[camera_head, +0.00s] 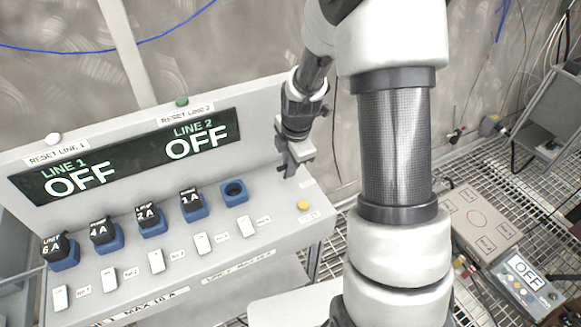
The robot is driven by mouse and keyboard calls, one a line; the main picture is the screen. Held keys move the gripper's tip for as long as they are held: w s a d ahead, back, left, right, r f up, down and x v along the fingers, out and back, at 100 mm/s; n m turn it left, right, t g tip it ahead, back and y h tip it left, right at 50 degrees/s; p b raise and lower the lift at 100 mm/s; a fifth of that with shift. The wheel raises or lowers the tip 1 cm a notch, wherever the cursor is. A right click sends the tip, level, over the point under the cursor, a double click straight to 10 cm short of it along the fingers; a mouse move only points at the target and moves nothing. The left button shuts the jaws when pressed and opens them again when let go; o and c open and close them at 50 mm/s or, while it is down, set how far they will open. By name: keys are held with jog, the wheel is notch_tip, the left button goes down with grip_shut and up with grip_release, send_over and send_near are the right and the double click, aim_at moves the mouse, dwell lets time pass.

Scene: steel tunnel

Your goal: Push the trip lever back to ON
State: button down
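A grey sloped console stands at the left, with a row of several white levers (156,261) along its front. Each has a small label too small to read, and I cannot tell which one is the trip lever. Behind them is a row of blue sockets, most holding black plugs such as the 2 A plug (147,214); the rightmost blue socket (235,192) is empty. The display (124,157) reads LINE 1 OFF and LINE 2 OFF. My gripper (291,168) hangs over the console's right end, apart from the levers. Its finger gap is too small to judge.
A white button (53,138) and a green button (181,101) sit on the console top. A yellow button (303,205) is at its right end. At right, a flat box (480,222) and a device reading OFF (526,280) stand over grating.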

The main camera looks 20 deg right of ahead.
jog(key=shift+s+d+f, duration=0.1)
jog(key=shift+s+f, duration=0.2)
jog(key=shift+s, duration=0.2)
jog(key=shift+w+r+g+p, duration=0.3)
jog(key=shift+g+p, duration=0.4)
jog(key=shift+p, duration=0.35)
jog(key=shift+w+f+g+h+p, duration=0.15)
jog(key=shift+w+g+h+p, duration=0.15)
jog(key=shift+w+g+p, duration=0.35)
jog(key=shift+s+g, duration=0.15)
jog(key=shift+g, duration=0.1)
jog(key=c, duration=1.7)
grip_release()
jog(key=shift+o, duration=0.2)
jog(key=shift+r, duration=0.2)
jog(key=shift+w+r, duration=0.25)
jog(key=shift+r, duration=0.15)
notch_tip(320, 180, up, 16)
jog(key=shift+w+a+r, duration=0.2)
jog(key=shift+w+r, duration=0.05)
jog(key=shift+w, duration=0.1)
